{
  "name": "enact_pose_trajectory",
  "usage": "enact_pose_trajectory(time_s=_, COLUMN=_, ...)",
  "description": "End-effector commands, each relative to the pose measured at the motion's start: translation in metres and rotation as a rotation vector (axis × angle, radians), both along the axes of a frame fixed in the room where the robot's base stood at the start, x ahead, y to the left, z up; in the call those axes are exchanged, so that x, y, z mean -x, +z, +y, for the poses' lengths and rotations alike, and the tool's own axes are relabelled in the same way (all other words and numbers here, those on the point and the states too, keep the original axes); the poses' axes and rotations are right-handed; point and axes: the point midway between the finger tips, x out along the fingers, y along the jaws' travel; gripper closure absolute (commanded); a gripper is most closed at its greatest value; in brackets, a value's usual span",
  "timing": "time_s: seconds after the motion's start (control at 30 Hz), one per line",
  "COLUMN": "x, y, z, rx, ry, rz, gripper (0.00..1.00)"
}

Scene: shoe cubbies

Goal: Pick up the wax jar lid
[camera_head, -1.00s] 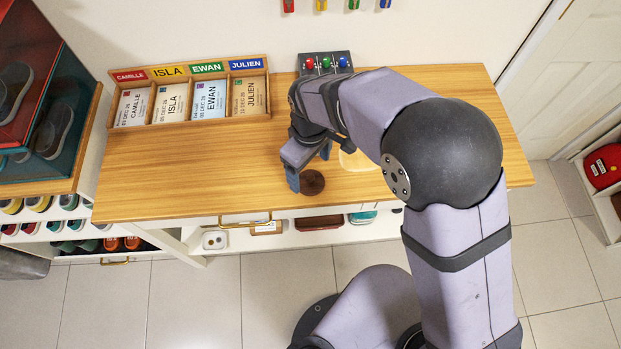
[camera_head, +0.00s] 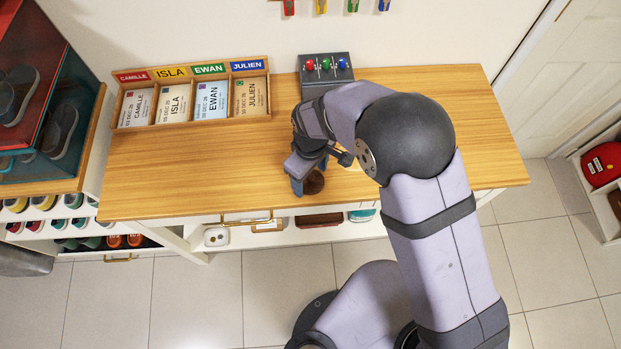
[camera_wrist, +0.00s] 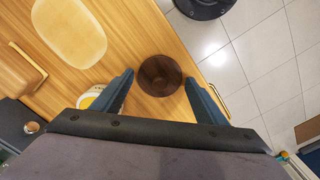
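The wax jar lid (camera_head: 315,183) looks like a dark brown round disc. It lies near the front edge of the wooden bench top, partly covered by my gripper (camera_head: 308,174) in the head view. In the wrist view the lid (camera_wrist: 160,75) sits between my two open fingertips (camera_wrist: 159,78), with a gap on each side. No contact shows. A round pale thing with a yellow inside (camera_wrist: 91,98), perhaps the wax jar, shows beside the left finger, partly hidden by it.
A pale oval board (camera_wrist: 68,30) lies on the bench. A card rack (camera_head: 192,97) and a dark block with coloured knobs (camera_head: 325,68) stand along the back. A brass drawer handle (camera_head: 246,218) is below the front edge.

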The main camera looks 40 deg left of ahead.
Motion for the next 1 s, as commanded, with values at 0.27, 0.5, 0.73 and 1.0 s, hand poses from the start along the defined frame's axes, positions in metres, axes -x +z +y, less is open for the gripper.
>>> enact_pose_trajectory(time_s=0.27, x=0.0, y=0.0, z=0.0, rx=0.0, ry=0.0, rz=0.0, gripper=0.66)
enact_pose_trajectory(time_s=0.5, x=0.0, y=0.004, z=0.0, rx=-0.001, ry=0.0, rz=-0.001, gripper=0.66)
enact_pose_trajectory(time_s=0.73, x=0.0, y=0.027, z=0.001, rx=-0.004, ry=0.0, rz=-0.002, gripper=0.66)
enact_pose_trajectory(time_s=1.0, x=-0.001, y=0.072, z=0.001, rx=-0.005, ry=0.0, rz=-0.002, gripper=0.66)
